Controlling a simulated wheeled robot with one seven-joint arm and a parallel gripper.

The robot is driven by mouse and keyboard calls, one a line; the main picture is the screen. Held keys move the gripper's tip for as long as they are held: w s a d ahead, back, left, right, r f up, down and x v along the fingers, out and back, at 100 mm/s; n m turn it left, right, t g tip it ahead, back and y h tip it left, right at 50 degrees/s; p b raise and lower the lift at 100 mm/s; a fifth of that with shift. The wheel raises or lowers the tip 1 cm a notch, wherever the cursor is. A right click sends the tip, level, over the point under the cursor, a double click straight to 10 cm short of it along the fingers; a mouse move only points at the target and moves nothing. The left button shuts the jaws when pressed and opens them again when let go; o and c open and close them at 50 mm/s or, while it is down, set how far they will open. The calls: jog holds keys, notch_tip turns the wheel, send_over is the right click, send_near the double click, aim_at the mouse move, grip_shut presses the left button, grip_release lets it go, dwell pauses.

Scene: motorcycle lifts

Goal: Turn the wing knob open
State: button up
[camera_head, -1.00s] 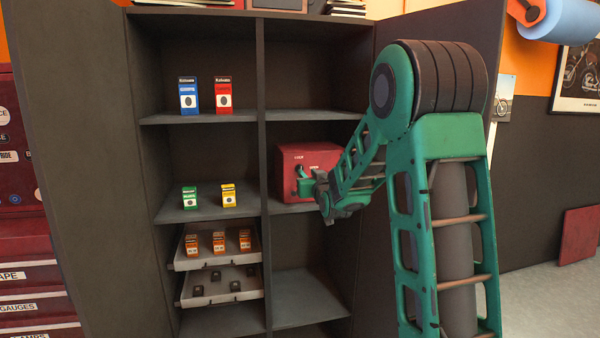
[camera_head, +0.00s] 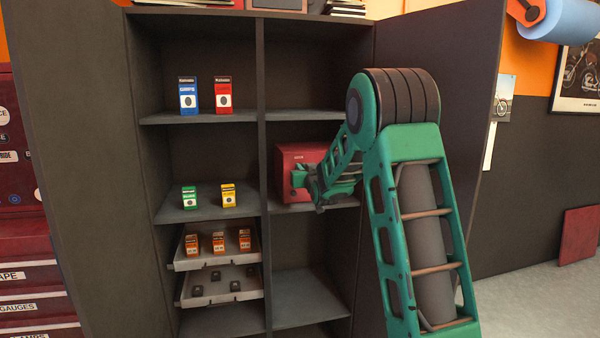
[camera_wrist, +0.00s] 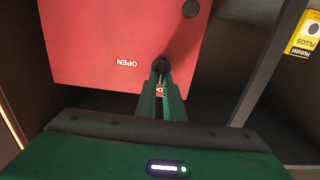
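The red box (camera_head: 290,158) stands on a middle right shelf of the cabinet. The wrist view shows its red face (camera_wrist: 110,25) upside down, with the word OPEN and part of a second label. A dark round knob (camera_wrist: 160,65), seemingly the wing knob, sits on that face beside OPEN; its wings are not clear. My gripper (camera_wrist: 161,78) has its narrow fingertips at this knob, a small gap between them. I cannot tell whether they press on it. In the head view my gripper (camera_head: 303,181) is at the box front and hides the knob.
A divider (camera_head: 262,110) separates the box from the left shelves, which hold small cartons, such as a yellow one (camera_head: 228,195). The shelf below the box (camera_head: 305,290) is empty.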

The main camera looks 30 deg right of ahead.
grip_shut()
jog(key=shift+s+d+f+m, duration=0.1)
jog(key=shift+d+f+m, duration=0.2)
jog(key=shift+m, duration=2.7)
jog(key=shift+s+d+f+m, duration=0.1)
jog(key=shift+d+f+m, duration=0.15)
jog(key=shift+m, duration=2.75)
jog(key=shift+s+d+f+m, duration=0.1)
jog(key=shift+d+f+m, duration=0.15)
jog(key=shift+m, duration=2.75)
jog(key=shift+f, duration=0.15)
jog(key=o, duration=0.6)
grip_release()
jog(key=shift+w, duration=0.1)
